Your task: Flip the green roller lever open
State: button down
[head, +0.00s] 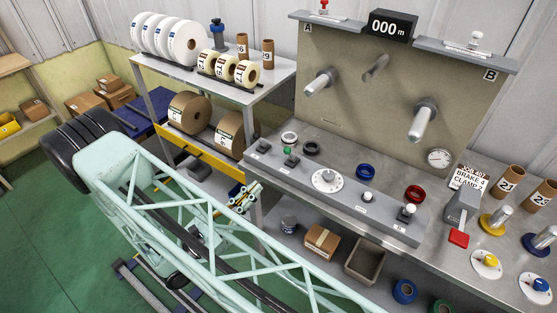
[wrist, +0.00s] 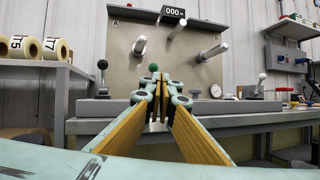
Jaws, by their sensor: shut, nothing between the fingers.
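The green roller lever shows as a small green knob (head: 287,151) on the grey control panel along the bench's front edge, left of the white dial. In the wrist view the green knob (wrist: 153,67) shows just above and slightly left of my fingertips; its lower part is hidden behind them. My gripper (head: 256,187) is in front of the bench edge, below and left of the green knob in the head view. Its fingers come together with nothing between them, in the wrist view too (wrist: 164,82). I cannot tell how far apart fingertips and knob are.
The control panel (head: 385,222) also carries black-based switches, a white dial (head: 327,180) and a lever with a white knob (head: 407,211). A backboard (head: 345,80) with protruding spindles stands behind. A shelf of rolls (head: 270,80) stands left. A red-ended lever (head: 459,238) is at right.

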jog(key=shift+s+a+f+n+t+y, duration=0.2)
jog(key=shift+a+f+n+t+y, duration=0.2)
jog(key=shift+a+f+n+t, duration=0.45)
jog(key=shift+d+f+m, duration=0.1)
jog(key=shift+m, duration=0.15)
send_near(290, 154)
notch_tip(290, 154, up, 5)
jog(key=w+d, duration=0.2)
jog(key=w, duration=0.1)
jog(key=shift+d+f+b, duration=0.15)
jog(key=shift+d+b, duration=0.1)
jog(key=shift+b, duration=0.15)
jog(key=shift+g+p, duration=0.35)
dwell(0.6)
jog(key=shift+d+y, duration=0.1)
jog(key=shift+y, duration=0.2)
